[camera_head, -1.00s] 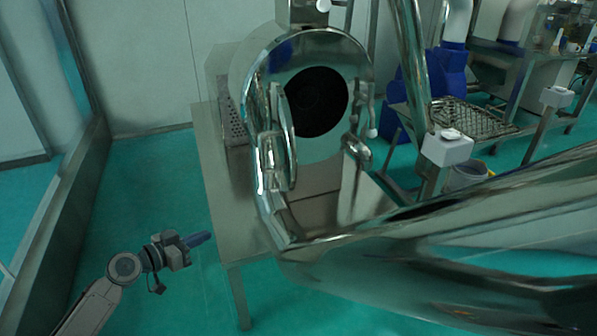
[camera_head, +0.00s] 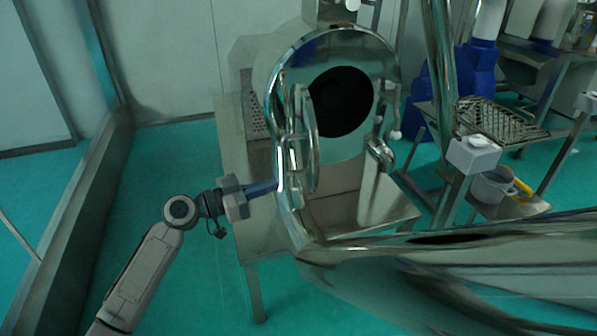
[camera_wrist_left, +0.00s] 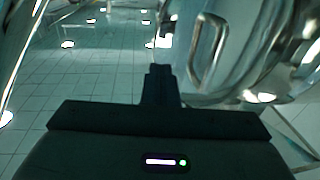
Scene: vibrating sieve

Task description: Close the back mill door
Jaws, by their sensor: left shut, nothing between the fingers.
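The mill is a shiny metal drum (camera_head: 385,65) on a metal stand, with a round dark opening (camera_head: 342,102) facing me. Its door (camera_head: 311,150) stands open at the left of the opening, seen nearly edge-on, with a metal handle. In the left wrist view, a looped handle (camera_wrist_left: 207,48) on a curved shiny surface shows to the right of the fingers. My left gripper (camera_head: 272,187) is shut and empty, its tip close to the left outer side of the door; I cannot tell whether it touches. It also shows in the left wrist view (camera_wrist_left: 160,82). My right gripper is not in view.
A large shiny pipe (camera_head: 470,265) crosses the lower right foreground. The metal table (camera_head: 237,160) stands under the mill. A post with a white box (camera_head: 473,153), a mesh tray (camera_head: 500,122) and a bucket (camera_head: 490,186) are at right. Green floor is free at left.

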